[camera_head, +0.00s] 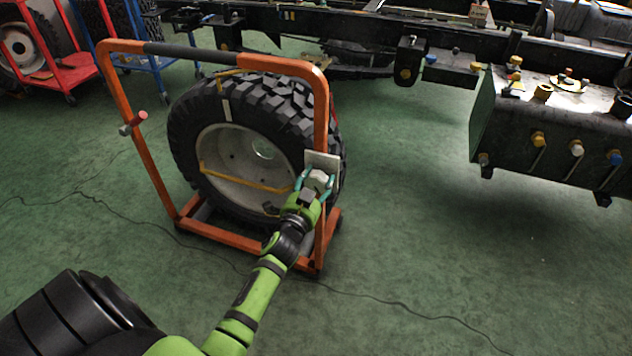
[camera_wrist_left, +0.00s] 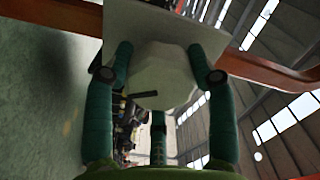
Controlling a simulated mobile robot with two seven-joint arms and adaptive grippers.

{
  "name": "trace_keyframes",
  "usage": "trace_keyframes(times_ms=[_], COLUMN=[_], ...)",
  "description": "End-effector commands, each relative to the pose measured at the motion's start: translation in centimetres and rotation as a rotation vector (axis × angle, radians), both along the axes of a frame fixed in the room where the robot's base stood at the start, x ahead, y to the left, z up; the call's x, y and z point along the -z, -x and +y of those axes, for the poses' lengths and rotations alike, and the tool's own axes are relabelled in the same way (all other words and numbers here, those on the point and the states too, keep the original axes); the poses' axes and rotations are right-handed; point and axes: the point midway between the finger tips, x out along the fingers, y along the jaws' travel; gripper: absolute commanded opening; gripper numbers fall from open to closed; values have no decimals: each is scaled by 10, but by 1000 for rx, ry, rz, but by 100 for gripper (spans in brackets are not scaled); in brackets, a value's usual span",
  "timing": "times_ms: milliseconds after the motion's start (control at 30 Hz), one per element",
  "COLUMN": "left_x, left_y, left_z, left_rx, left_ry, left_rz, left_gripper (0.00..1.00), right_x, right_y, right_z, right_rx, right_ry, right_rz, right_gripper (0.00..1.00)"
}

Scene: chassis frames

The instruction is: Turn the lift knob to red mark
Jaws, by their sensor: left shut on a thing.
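The lift knob (camera_head: 319,181) is a pale, many-sided knob on a light plate (camera_head: 322,160) fixed to the right post of an orange wheel lift. My left gripper (camera_head: 316,184) is at the plate with its teal fingers on either side of the knob, shut on it. In the left wrist view the knob (camera_wrist_left: 160,75) sits between the fingers, with a dark pointer line (camera_wrist_left: 143,94) on its face near the lower left. The plate (camera_wrist_left: 150,25) shows behind it. I cannot make out a red mark on the plate. My right gripper is not in view.
The orange lift frame (camera_head: 145,140) holds a large tire (camera_head: 205,105) beside the knob. A black truck chassis (camera_head: 550,125) stands at the right. Red and blue carts are at the upper left. A cable crosses the green floor, which is otherwise clear in front.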

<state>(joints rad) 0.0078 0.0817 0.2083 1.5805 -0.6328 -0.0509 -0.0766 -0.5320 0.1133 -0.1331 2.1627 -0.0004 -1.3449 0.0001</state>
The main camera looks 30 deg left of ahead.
Motion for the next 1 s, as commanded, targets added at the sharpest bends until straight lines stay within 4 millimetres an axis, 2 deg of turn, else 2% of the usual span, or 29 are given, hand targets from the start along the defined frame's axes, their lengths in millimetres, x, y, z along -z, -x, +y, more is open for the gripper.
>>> trace_keyframes(times_ms=[33, 267, 300, 333, 733, 867, 1000], left_x=[-9, -9, -9, -9, -3, -1, -1], left_y=[-3, -3, -3, -3, 2, 18, 47], left_z=[-3, -4, -4, -4, -3, -7, -14], left_rx=[10, 11, 12, 12, 6, 6, 6], left_ry=[-5, -3, -3, -2, 0, 1, 2], left_rz=[-21, -21, -20, -21, -8, -5, -6], left_gripper=[24, 24, 68, 80, 80, 80, 80], right_x=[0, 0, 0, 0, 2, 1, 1], right_y=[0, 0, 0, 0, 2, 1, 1], right_z=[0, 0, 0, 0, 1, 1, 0], right_rx=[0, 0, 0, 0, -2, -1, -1], right_ry=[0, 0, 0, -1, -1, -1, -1], right_rz=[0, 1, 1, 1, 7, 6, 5], right_gripper=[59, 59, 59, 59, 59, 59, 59])
